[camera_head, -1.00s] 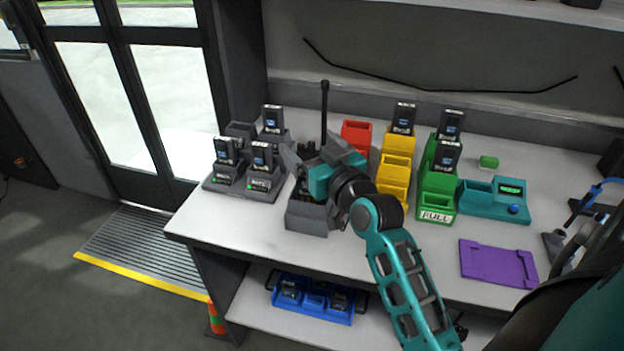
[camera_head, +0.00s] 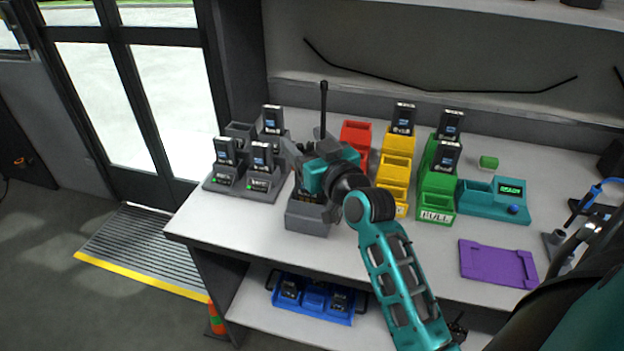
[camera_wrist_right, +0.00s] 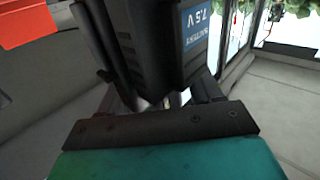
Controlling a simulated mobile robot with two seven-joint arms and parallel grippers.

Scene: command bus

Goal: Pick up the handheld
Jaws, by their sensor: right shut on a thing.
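The handheld is a black radio with a tall antenna (camera_head: 323,110), standing upright at the grey cradle (camera_head: 307,220) near the table's front edge. My right gripper (camera_head: 306,163) is shut on the handheld and hides most of its body in the head view. Whether its base still touches the cradle is hard to tell. In the right wrist view, the handheld's black body (camera_wrist_right: 140,45) with a blue and white battery label stands between the fingers. My left gripper is not in view.
A grey charger (camera_head: 262,190) with several batteries stands to the left. Red (camera_head: 355,135), yellow (camera_head: 397,145) and green (camera_head: 436,205) holders and a teal tester (camera_head: 480,207) reading READY stand to the right. A purple tray (camera_head: 498,262) lies at the front right.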

